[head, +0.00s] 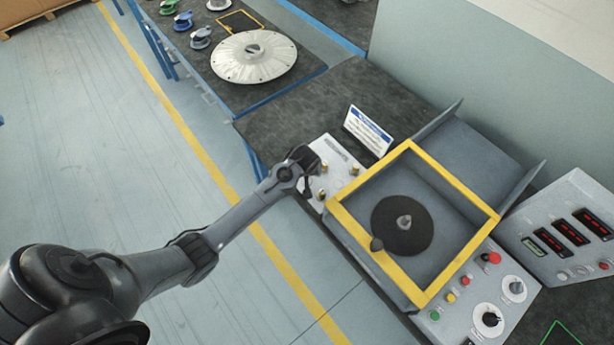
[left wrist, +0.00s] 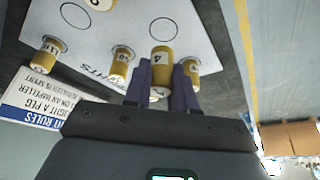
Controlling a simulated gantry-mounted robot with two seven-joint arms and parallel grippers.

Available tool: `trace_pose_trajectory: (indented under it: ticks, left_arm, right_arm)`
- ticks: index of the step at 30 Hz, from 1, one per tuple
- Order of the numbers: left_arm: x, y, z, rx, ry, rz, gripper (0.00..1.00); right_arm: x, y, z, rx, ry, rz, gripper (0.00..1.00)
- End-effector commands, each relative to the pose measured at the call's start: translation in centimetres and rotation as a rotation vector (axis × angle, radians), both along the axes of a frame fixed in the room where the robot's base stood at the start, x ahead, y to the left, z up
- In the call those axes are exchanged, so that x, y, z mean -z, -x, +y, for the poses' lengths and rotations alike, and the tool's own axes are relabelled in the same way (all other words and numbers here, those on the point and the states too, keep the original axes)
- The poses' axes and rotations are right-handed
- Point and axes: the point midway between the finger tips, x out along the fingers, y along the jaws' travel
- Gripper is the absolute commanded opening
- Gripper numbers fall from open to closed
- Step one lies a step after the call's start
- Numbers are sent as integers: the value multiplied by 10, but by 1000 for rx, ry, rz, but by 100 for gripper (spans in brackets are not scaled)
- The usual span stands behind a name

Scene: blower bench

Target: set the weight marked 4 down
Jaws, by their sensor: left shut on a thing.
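My left gripper (head: 306,180) is over the near side of a white printed board (head: 333,150). In the left wrist view its fingers (left wrist: 160,88) are shut on a brass weight marked 4 (left wrist: 161,72), which is upright between them. The weight looks larger than its neighbours, so it seems raised over the board, but I cannot tell how far. An empty printed circle (left wrist: 163,29) lies on the board just beyond it. Another brass weight (left wrist: 192,68) is close beside the right finger, partly hidden. My right gripper is not in view.
Other brass weights stand on the board, one left of my fingers (left wrist: 120,62) and one farther left (left wrist: 45,55). A rules sign (head: 368,130) stands behind the board. A yellow-framed bin (head: 465,195) holding a dark disc (head: 385,215) is to the right.

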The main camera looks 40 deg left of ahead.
Motion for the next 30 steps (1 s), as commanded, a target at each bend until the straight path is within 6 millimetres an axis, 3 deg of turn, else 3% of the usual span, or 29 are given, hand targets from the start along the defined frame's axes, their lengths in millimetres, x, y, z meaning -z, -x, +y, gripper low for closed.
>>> trace_pose_trajectory:
  ticks: [10,24,25,29,30]
  left_arm:
    - [35,0,0,1,0,1,0]
    - [42,0,0,1,0,1,0]
    - [41,0,0,1,0,1,30]
    - [41,0,0,1,0,1,50]
    - [41,0,0,1,0,1,51]
  right_arm:
    - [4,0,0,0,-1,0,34]
    - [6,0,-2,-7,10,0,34]
    - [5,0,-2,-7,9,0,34]
    - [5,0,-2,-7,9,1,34]
    - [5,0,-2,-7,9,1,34]
